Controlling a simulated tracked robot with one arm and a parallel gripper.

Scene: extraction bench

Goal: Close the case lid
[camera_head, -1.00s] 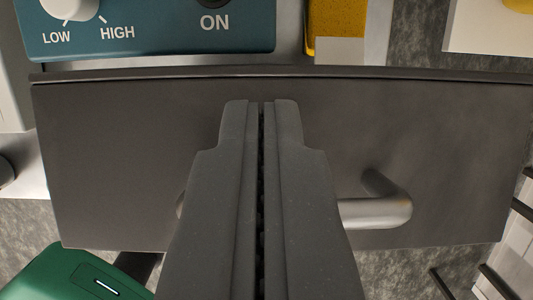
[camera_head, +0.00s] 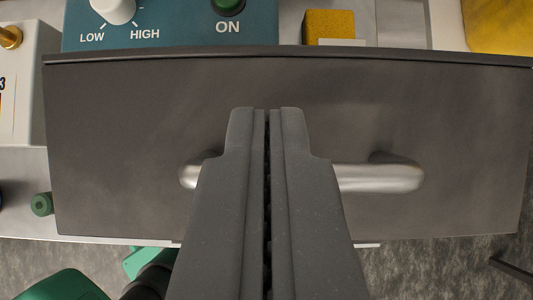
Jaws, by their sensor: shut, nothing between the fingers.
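The dark grey case lid (camera_head: 120,130) fills the middle of the view as a wide panel with a straight upper edge. A light metal bar handle (camera_head: 380,178) is fixed across its lower half. My gripper (camera_head: 266,110) is shut and empty, its fingers pointing up the picture in front of the lid. The fingers hide the middle of the handle. I cannot tell whether the fingertips touch the lid. The rest of the case is hidden behind the lid.
Beyond the lid is a teal panel (camera_head: 180,35) with a white knob (camera_head: 115,10) and a green button (camera_head: 228,5). A yellow block (camera_head: 330,26) stands right of it. A white box (camera_head: 22,90) is at left. Speckled grey floor shows below.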

